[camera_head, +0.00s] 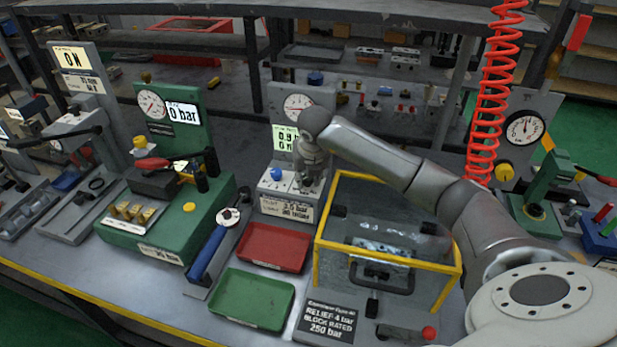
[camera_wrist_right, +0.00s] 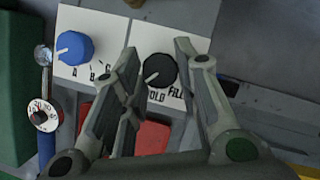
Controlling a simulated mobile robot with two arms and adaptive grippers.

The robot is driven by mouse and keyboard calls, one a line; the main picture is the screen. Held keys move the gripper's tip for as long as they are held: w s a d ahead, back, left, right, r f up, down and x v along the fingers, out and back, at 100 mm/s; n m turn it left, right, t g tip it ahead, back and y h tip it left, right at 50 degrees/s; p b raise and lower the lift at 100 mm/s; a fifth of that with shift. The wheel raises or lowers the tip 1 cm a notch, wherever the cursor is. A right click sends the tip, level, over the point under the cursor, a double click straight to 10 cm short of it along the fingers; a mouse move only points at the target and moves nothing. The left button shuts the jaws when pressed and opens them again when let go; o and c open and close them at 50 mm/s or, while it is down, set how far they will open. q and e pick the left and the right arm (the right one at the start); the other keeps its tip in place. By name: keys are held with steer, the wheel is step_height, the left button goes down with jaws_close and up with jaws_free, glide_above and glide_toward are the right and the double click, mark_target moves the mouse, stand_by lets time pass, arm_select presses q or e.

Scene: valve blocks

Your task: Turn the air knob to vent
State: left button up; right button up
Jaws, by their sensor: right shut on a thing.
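The air knob (camera_wrist_right: 160,70) is a round black knob with a white pointer line. In the right wrist view it sits on a white panel (camera_wrist_right: 95,22) with the words HOLD and FILL partly visible below and to its right. The pointer aims to the lower left; a finger covers the marks on that side. My right gripper (camera_wrist_right: 158,52) is shut on the knob, one finger on each side. In the head view the right gripper (camera_head: 311,178) is on the right part of the panel and hides the knob. My left gripper is not in view.
A blue knob (camera_wrist_right: 74,48) is left of the black knob. A gauge (camera_head: 298,106) and a green display (camera_head: 285,138) stand behind the panel. A red tray (camera_head: 274,247), a green tray (camera_head: 253,298) and a yellow-framed box (camera_head: 437,269) are in front.

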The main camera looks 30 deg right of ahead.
steer(key=shift+m, duration=0.6)
steer(key=shift+h, duration=0.3)
steer(key=o, duration=1)
steer(key=v, duration=1.2)
steer(key=shift+w, duration=0.2)
steer(key=shift+a, duration=0.1)
